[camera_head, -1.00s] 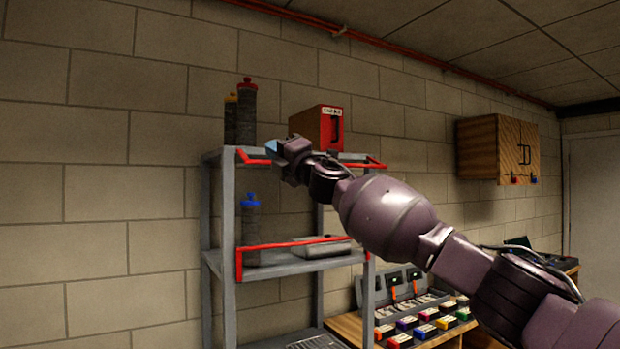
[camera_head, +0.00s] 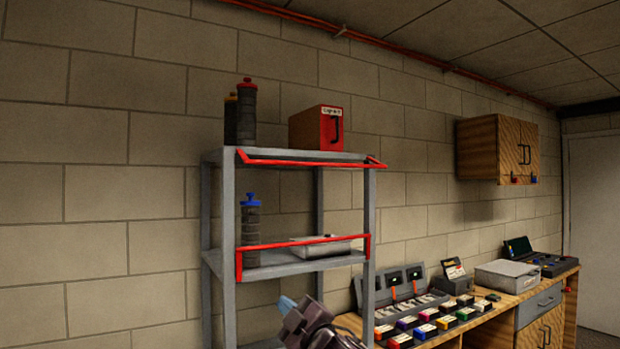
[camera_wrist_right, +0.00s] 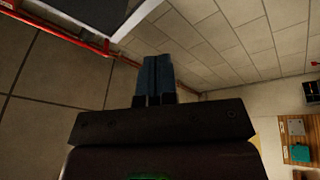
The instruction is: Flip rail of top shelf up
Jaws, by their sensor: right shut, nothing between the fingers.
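The top shelf's red rail (camera_head: 310,164) is at the front edge of the grey rack's top board. It sticks out forward about level with the board, not standing above it. The lower shelf's red rail (camera_head: 300,243) stands upright above its board. My right gripper (camera_head: 287,303) is low in the head view, below the lower shelf and clear of both rails. Its blue fingers also show in the right wrist view (camera_wrist_right: 157,76), shut together with nothing between them. My left gripper is not in view.
On the top board stand dark bottles (camera_head: 246,112) and a red-fronted box (camera_head: 318,128). The lower shelf holds a blue-capped bottle (camera_head: 251,230) and a grey case (camera_head: 320,247). A wooden workbench (camera_head: 480,325) with devices is to the right. A red bar (camera_wrist_right: 60,30) shows in the wrist view.

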